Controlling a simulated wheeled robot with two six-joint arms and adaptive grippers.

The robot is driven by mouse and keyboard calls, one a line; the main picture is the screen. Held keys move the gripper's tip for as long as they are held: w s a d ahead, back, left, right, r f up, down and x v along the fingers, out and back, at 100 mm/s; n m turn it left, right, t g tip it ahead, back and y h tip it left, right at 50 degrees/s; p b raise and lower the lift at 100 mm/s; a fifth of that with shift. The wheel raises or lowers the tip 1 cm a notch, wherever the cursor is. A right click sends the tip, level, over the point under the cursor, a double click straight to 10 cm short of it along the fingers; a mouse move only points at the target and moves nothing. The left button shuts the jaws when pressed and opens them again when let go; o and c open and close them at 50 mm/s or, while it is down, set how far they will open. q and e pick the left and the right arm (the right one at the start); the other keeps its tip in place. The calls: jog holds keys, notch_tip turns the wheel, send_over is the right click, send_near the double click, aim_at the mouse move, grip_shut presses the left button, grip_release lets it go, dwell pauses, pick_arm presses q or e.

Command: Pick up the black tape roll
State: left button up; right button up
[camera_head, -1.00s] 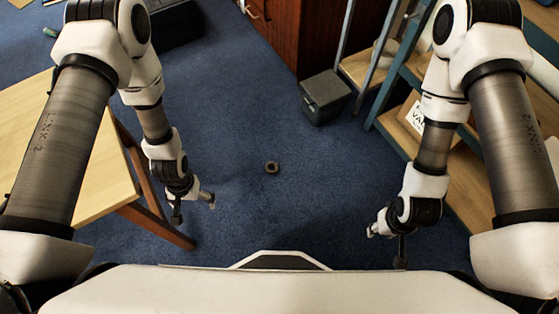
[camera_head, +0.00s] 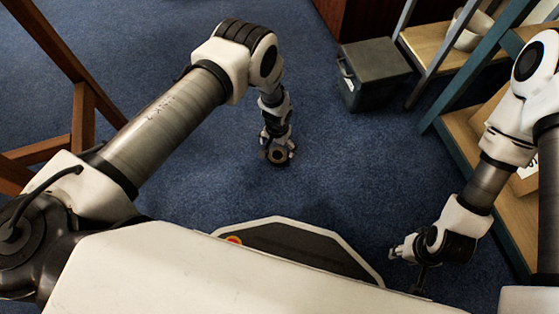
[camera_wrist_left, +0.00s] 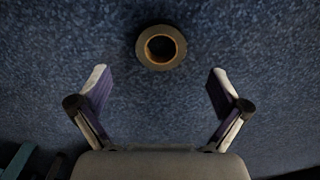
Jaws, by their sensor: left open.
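The black tape roll (camera_wrist_left: 175,58) lies flat on the blue carpet, a dark ring with a brown inner core. In the left wrist view it sits beyond the fingertips, near the middle between them. My left gripper (camera_wrist_left: 158,74) is open and empty, with its two fingers spread wide. In the head view the left gripper (camera_head: 277,149) points down over the roll (camera_head: 278,157), which shows partly between the fingers. My right gripper (camera_head: 407,262) is well to the right of the roll, its fingers apart and empty.
A dark grey bin (camera_head: 375,75) stands beyond the roll to the right. A shelf unit with teal posts (camera_head: 455,150) is at the right, beside my right arm. Wooden table legs (camera_head: 84,120) stand at the left. The carpet around the roll is clear.

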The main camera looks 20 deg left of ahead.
aim_at(277, 159)
pick_arm(q)
jog(key=f+b, duration=0.2)
jog(key=f, duration=0.1)
jog(key=f+b, duration=0.2)
jog(key=f, duration=0.1)
jog(key=shift+s+a+f, duration=0.1)
jog(key=shift+s+f, duration=0.1)
jog(key=shift+f, duration=0.15)
jog(key=shift+r, duration=0.15)
jog(key=c, duration=1.2)
